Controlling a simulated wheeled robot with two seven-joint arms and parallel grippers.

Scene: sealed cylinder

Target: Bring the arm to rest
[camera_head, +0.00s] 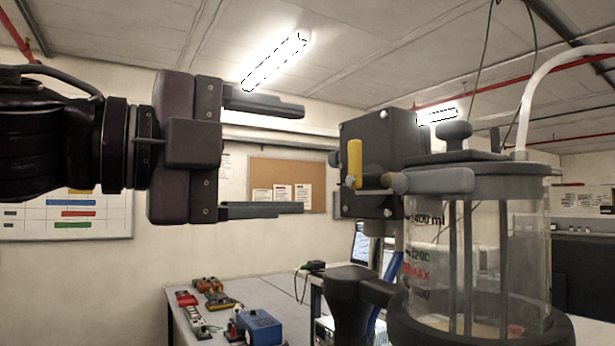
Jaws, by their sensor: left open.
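My left gripper (283,158) comes in from the left in the head view, held level and pointing right. Its two dark fingers are wide apart with nothing between them. The fingertips end short of a dark box (380,150) with a yellow lever (354,163), apart from it in the picture. To the right stands a clear cylinder (525,255) with volume markings, a grey lid (487,167) and a dark knob on top. A pale hose rises from the lid. My right gripper is not in view.
A grey table (255,290) behind carries several small coloured devices and a blue box (260,327). A dark handle (350,300) stands left of the cylinder's base. A whiteboard and a corkboard (287,184) hang on the back wall. The space below my left gripper looks clear.

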